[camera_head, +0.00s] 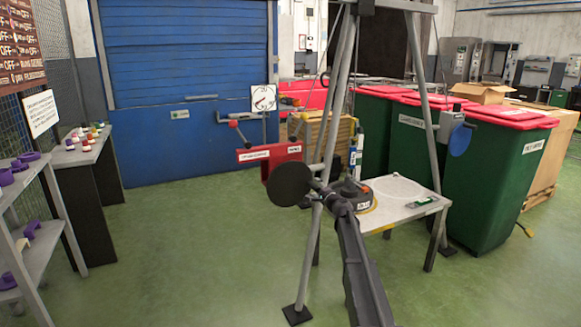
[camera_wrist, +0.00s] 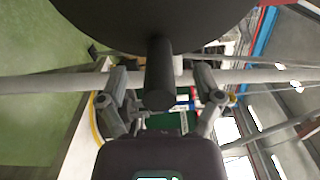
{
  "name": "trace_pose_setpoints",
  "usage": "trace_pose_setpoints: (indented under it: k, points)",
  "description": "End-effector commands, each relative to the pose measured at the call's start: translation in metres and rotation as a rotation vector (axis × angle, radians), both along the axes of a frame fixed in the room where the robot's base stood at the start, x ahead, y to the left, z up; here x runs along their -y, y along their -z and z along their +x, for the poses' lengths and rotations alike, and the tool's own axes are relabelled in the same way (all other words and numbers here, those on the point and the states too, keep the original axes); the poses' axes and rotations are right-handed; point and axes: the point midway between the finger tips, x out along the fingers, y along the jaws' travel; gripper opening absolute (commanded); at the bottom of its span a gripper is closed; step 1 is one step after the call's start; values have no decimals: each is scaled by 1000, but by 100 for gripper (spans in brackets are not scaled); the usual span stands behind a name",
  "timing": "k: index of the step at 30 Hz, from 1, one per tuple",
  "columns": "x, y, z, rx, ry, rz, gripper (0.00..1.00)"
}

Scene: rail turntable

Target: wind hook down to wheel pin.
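A dark round disc (camera_head: 289,184) stands in front of the frame's left leg. It fills the top of the wrist view (camera_wrist: 155,20), with a dark stem (camera_wrist: 159,70) pointing toward my gripper. My gripper (camera_wrist: 158,82) is open, with one finger on each side of the stem and gaps showing. In the head view my gripper (camera_head: 314,187) is small beside the disc. I cannot make out the wheel pin.
A small table (camera_head: 410,211) with a white round plate and a dark, orange-marked device stands under the frame. A red labelled box (camera_head: 270,160) is behind the disc. Green bins (camera_head: 497,165) stand right; a shelf (camera_head: 40,240) stands left. The green floor at left centre is clear.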

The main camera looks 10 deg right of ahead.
Motion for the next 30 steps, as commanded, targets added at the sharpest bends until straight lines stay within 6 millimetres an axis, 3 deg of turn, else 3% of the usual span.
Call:
trace_pose_setpoints:
  k: [11, 30]
  points:
    - [0, 0, -3, -1, -1, 0, 86]
    - [10, 0, -36, -1, -1, -1, 86]
